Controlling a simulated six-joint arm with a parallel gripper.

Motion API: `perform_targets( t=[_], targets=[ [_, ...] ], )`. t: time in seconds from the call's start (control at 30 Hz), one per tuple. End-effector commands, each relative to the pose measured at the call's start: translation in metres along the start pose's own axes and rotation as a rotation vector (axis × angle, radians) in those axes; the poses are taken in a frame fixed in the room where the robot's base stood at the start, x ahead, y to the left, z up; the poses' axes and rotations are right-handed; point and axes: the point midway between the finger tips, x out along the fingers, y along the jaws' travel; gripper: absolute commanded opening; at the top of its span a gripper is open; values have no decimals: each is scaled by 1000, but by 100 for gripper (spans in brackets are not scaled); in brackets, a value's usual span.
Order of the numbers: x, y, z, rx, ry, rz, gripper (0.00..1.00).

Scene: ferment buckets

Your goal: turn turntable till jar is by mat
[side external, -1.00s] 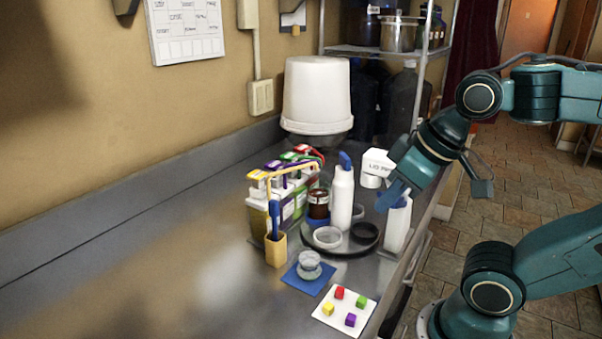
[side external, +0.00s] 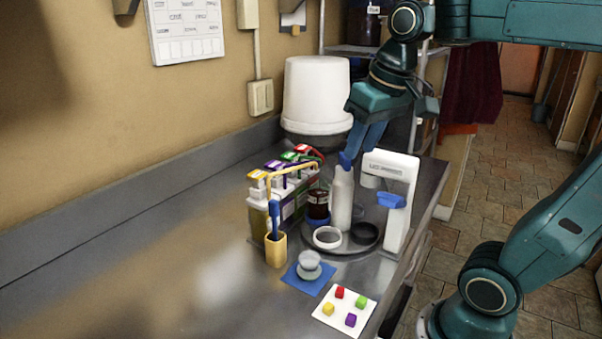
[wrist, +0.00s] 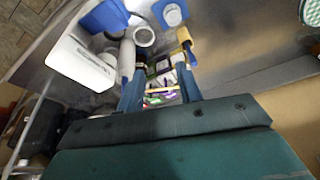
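The turntable (side external: 345,250) is a dark round disc on the steel counter. The jar (side external: 318,204), with dark red contents, is at its back left, beside the cartons and away from the blue mat (side external: 297,284). A white bottle (side external: 342,200) with a blue top, a white ring (side external: 327,237) and a dark ring (side external: 365,235) are also on the turntable side. My gripper (side external: 362,150) is above and behind the bottle, at the height of its top. In the wrist view my gripper (wrist: 161,98) has its fingers apart with nothing held. I cannot tell whether a finger touches the bottle (wrist: 127,58).
A white labelled device (side external: 397,190) with a blue part stands right of the turntable. Cartons (side external: 285,190) and a yellow cup (side external: 275,248) stand to the left. A small grey container (side external: 309,265) sits on the mat. A white card (side external: 345,311) with coloured cubes lies in front.

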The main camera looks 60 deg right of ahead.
Motion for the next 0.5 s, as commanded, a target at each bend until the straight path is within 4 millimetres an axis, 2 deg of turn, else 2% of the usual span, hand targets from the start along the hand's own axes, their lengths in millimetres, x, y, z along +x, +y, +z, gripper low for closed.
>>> perform_targets(
  t=[0.1, 0.27, 0.5],
  targets=[
    [-4, 13, -29, 80, -49, 22, 35],
    [-7, 33, -63, 182, -111, 46, 35],
    [-5, 70, -108, 337, -204, 79, 35]
  ],
)
